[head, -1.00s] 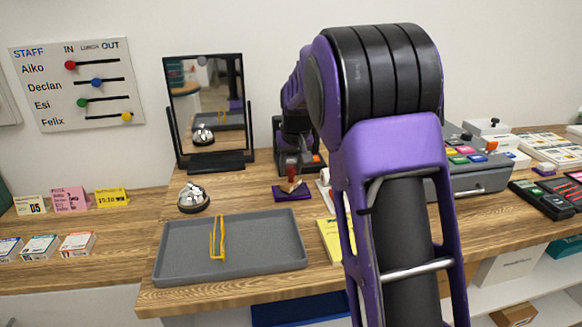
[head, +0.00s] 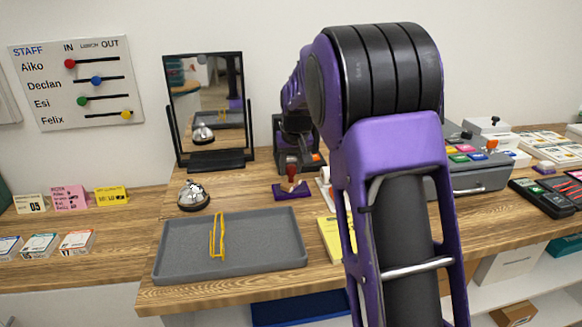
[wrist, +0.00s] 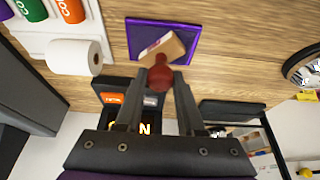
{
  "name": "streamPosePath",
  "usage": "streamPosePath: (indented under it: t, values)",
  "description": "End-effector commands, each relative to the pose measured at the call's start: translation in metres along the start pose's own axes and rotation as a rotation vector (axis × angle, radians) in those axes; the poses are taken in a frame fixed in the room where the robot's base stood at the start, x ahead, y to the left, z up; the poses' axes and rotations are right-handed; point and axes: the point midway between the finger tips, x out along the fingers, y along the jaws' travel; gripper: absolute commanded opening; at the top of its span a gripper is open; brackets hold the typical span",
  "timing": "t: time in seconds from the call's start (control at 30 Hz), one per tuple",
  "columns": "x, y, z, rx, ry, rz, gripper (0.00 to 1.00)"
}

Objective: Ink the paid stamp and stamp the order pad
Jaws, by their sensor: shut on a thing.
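The stamp has a red handle (head: 291,171) and a wooden block, which shows in the wrist view (wrist: 168,47). My gripper (wrist: 158,82) is shut on the red handle; in the head view it is mostly hidden behind my arm. The block is at the purple ink pad (head: 282,192), which also shows in the wrist view (wrist: 133,40). The block looks turned against the pad's edges; I cannot tell whether it touches the pad. A yellow pad (head: 329,241), seemingly the order pad, lies nearer the front, partly hidden by my arm.
A grey tray (head: 270,255) with a yellow wire-like object (head: 217,240) lies in front. A bell (head: 193,197) and a mirror (head: 207,110) stand left of the ink pad. A white roll (wrist: 78,57) and a dark device (wrist: 118,98) are close to my gripper.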

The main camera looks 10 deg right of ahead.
Motion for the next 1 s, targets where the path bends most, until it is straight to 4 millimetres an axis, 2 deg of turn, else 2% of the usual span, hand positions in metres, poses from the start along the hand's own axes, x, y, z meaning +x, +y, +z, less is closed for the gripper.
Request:
streamPosePath:
  t: [0.47,1.0]
  values:
    - [-0.001,0.000,0.000,0.000,-0.004,0.000,0.02]
    - [-0.041,0.000,-0.017,0.000,-0.001,0.000,0.02]
